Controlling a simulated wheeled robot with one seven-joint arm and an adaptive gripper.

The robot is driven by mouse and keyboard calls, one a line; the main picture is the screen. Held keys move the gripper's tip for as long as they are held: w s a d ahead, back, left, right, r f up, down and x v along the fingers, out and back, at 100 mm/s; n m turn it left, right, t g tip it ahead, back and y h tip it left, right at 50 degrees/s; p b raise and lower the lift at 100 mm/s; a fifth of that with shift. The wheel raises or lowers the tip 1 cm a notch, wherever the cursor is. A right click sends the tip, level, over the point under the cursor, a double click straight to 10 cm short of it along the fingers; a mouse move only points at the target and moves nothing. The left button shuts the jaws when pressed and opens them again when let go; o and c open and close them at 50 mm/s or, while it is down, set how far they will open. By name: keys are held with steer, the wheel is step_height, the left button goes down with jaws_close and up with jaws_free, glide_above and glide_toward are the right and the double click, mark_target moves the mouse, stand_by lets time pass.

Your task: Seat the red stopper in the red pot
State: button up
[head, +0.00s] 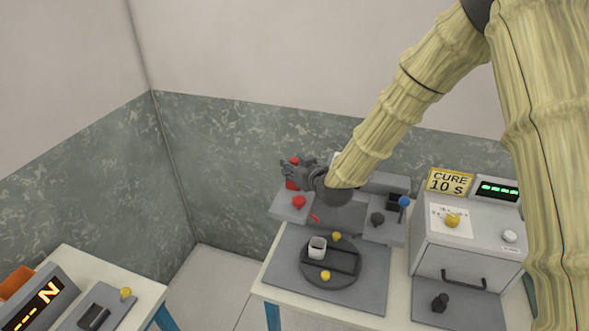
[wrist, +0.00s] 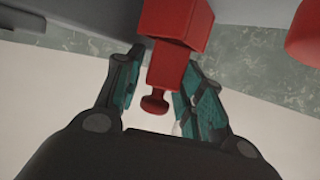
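The red stopper (wrist: 165,67) is a narrow block with a round knob at its end, in the wrist view. The wider red pot (wrist: 172,18) adjoins the stopper's far end. Whether the stopper is fully in the pot is hidden.
A red knob (head: 299,202) stands just in front of the pot. A blue-topped piece (head: 404,201) is to the right. A dark turntable (head: 345,272) carries a white cup (head: 317,247) and yellow knobs. A grey cure box (head: 468,250) stands at right, and another table at lower left.

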steer(key=shift+c, duration=0.4)
steer(key=c, duration=0.7)
steer(key=shift+r, duration=0.15)
